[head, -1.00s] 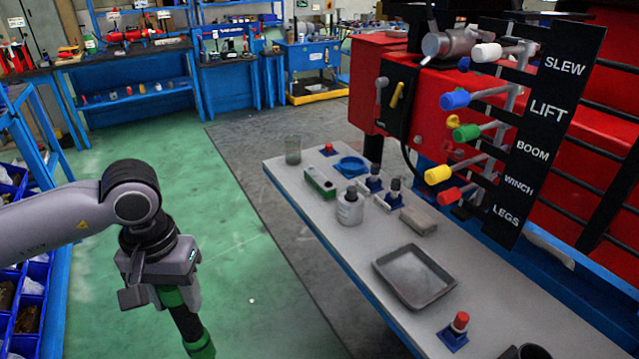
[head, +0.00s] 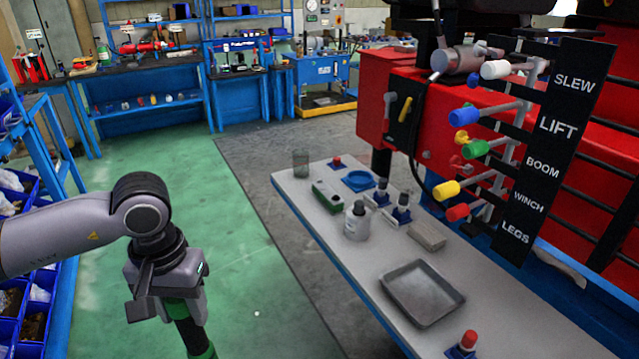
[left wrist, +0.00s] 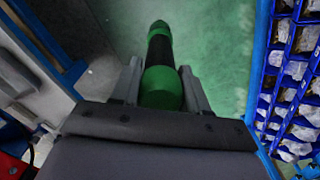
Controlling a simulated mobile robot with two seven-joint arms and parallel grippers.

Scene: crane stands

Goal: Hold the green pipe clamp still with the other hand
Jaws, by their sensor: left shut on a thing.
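The green pipe clamp (head: 200,345) shows as a long round body with green and black bands. It is in my left gripper (head: 178,300), at the lower left of the head view, tilted with its lower end out of the picture. In the left wrist view, the two fingers of my left gripper (left wrist: 162,92) are on either side of a green band of the clamp (left wrist: 160,75). A black middle and a green far end stick out beyond the fingers over the green floor. My right gripper is not in view.
A long grey bench (head: 345,250) stands to the right, bearing a tray (head: 422,292), a white bottle (head: 357,222) and small parts. Behind it are coloured levers (head: 470,165) with a black label board (head: 550,140). Blue bins (head: 15,300) stand at far left. Open green floor surrounds the clamp.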

